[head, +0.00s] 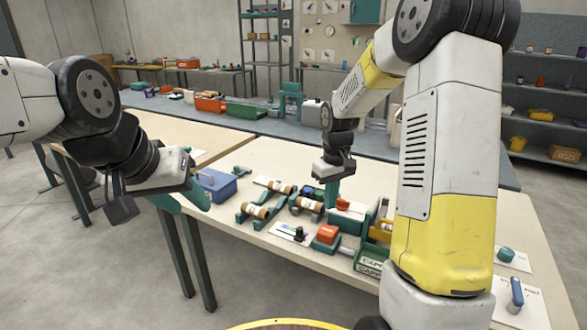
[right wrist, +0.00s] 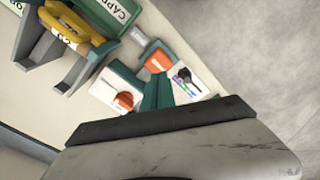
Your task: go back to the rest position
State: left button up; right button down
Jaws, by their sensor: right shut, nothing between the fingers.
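My right gripper (head: 331,207) points down above the middle of the workbench (head: 258,157), its teal fingers together and empty. The fingers also show in the right wrist view (right wrist: 157,95), over an orange-topped device (right wrist: 158,60) and a white card. I cannot tell its exact height over the bench. My left gripper (head: 197,194) is at the bench's left edge, near a blue box (head: 215,186). Its fingers are seen edge-on, so their opening is unclear. Teal stands with wooden rollers (head: 257,212) lie between the two grippers.
A green labelled bin (head: 370,262) and an orange-topped block (head: 327,235) are near the front edge; the bin also shows in the right wrist view (right wrist: 118,13). A teal knob (head: 506,254) and a blue-handled tool (head: 516,292) lie at the right. Shelves (head: 548,95) stand behind.

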jog(key=s+r+m+t, duration=0.2)
jog(key=s+r+t, duration=0.1)
jog(key=s+r, duration=0.8)
jog(key=s+a+r+m+t+y, duration=0.2)
jog(key=s+r, duration=0.4)
jog(key=s, duration=0.6)
jog(key=shift+t, duration=0.3)
